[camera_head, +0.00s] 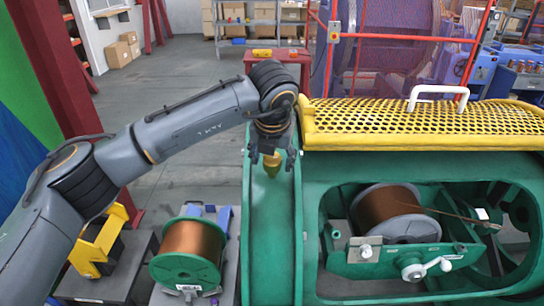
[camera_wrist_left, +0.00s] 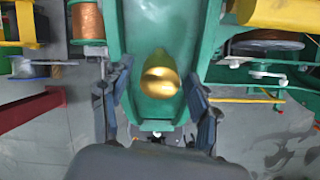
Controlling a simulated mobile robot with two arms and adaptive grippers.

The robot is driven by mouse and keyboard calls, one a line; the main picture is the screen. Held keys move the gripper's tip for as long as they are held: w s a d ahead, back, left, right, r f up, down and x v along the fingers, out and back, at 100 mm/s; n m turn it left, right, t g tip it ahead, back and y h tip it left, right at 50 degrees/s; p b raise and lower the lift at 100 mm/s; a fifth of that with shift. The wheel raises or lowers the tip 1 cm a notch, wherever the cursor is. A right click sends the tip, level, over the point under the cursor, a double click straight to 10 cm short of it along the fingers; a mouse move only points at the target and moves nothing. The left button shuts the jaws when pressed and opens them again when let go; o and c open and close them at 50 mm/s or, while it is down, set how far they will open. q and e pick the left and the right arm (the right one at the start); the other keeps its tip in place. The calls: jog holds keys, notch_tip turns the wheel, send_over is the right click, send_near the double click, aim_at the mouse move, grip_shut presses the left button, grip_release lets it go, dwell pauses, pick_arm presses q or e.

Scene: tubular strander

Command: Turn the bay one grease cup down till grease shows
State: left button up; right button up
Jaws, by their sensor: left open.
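The brass grease cup (camera_head: 272,163) stands on the green machine frame (camera_head: 268,240), to the left of the bay with the copper spool. My left gripper (camera_head: 272,155) is above the cup, pointing down, with its fingers apart. In the left wrist view the gold cup (camera_wrist_left: 160,75) lies between and a little beyond the open fingers of my left gripper (camera_wrist_left: 158,95), apart from both. No grease can be made out on the cup. My right gripper is not in view.
A yellow perforated guard (camera_head: 425,122) with a white handle stands just right of the gripper. A copper spool (camera_head: 388,212) sits in the bay opening. Another spool (camera_head: 190,250) with green flanges stands left of the frame.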

pick_arm(q)
jog(key=shift+c, duration=0.2)
jog(key=c, duration=1.1)
jog(key=shift+c, duration=0.2)
